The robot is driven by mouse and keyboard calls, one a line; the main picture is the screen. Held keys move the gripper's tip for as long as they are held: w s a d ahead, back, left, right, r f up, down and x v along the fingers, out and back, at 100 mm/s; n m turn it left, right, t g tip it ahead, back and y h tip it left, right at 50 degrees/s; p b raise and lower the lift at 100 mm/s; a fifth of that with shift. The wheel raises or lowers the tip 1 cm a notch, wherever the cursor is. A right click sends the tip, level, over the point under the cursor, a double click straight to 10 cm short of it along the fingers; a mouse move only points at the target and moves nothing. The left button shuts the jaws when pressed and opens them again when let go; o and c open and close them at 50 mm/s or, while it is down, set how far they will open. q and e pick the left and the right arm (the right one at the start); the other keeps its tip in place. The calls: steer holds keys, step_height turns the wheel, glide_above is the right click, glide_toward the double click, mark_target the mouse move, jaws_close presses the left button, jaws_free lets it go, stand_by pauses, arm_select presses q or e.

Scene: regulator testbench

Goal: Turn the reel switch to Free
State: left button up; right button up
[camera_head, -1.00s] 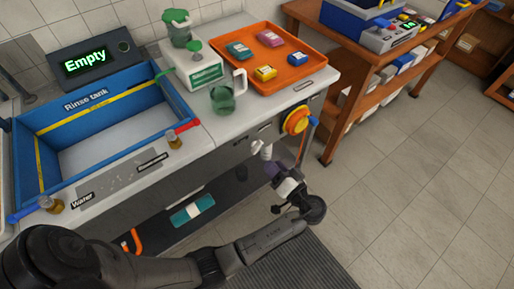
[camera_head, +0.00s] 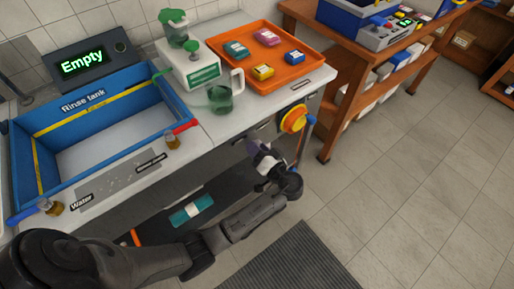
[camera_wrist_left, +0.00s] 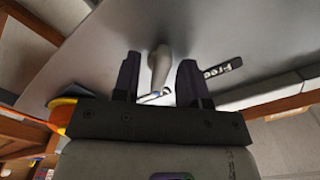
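A pale grey lever or knob (camera_wrist_left: 159,68), which appears to be the reel switch, sticks out from the grey panel in the left wrist view. My left gripper (camera_wrist_left: 158,80) is open, with one dark finger on each side of the lever and gaps visible between. Contact is not visible. A small dark label (camera_wrist_left: 222,70) with white lettering sits right of the lever; I cannot read it surely. In the head view my left gripper (camera_head: 258,151) is in front of the bench's front panel and hides the switch. The orange and yellow reel (camera_head: 293,119) is just right of it. My right gripper is not in view.
A blue rinse tank (camera_head: 100,108), an orange tray (camera_head: 292,72) and a green jug (camera_head: 221,97) are on the bench. A wooden shelf table (camera_head: 350,85) is at right. The floor in front is open.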

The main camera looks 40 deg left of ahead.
arm_select(q)
jaws_close()
steer(key=shift+n+b, duration=9.1)
steer(key=shift+b, duration=5.8)
steer(key=shift+r, duration=0.1)
